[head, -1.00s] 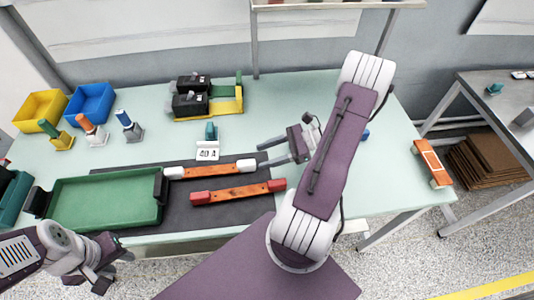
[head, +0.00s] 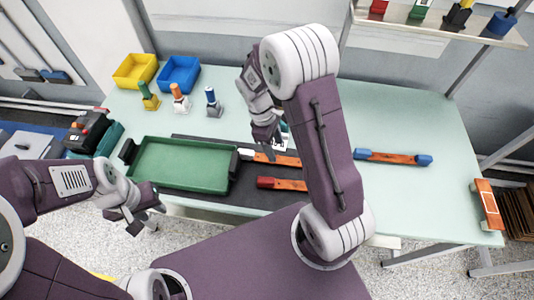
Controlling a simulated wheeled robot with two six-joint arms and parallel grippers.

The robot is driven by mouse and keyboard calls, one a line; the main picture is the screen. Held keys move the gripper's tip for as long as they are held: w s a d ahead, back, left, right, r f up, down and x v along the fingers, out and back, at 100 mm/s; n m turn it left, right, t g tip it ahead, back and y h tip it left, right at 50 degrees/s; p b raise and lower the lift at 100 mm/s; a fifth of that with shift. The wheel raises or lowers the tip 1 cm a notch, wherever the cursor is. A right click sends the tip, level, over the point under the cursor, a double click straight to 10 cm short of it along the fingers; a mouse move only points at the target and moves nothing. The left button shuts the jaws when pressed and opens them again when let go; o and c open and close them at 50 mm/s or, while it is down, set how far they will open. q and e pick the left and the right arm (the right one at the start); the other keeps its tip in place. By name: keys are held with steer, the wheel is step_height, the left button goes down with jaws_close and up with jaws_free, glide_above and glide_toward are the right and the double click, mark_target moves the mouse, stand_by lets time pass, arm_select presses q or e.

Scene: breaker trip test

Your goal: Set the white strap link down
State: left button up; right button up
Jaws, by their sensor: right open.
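The white strap link (head: 285,160) is an orange bar with white ends. It lies on the dark mat just right of the green tray, and its right part is hidden behind my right arm. My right gripper (head: 270,146) is open, pointing down just above the link's left half; I cannot tell whether the fingers touch it. My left gripper (head: 143,217) hangs in front of the table's front edge, away from the link; its jaw opening is unclear.
A red-ended strap (head: 282,184) lies in front of the white one. The green tray (head: 182,182) is to the left. A blue-ended strap (head: 393,157) lies right of my arm. Yellow (head: 135,70) and blue (head: 179,74) bins stand at the back left. The table's right side is largely clear.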

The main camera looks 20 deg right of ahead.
mark_target(278, 159)
steer(key=shift+w+f+n+t, duration=0.25)
steer(key=shift+f+n, duration=0.2)
steer(key=shift+f, duration=0.2)
steer(key=shift+w+f+n+t, duration=0.15)
steer(key=shift+w+f+n, duration=0.1)
steer(key=shift+f+n, duration=0.3)
steer(key=shift+f+h, duration=0.3)
steer(key=shift+f, duration=0.1)
steer(key=x, duration=0.5)
steer(key=shift+d+f, duration=0.1)
steer(key=shift+d, duration=0.05)
jaws_close()
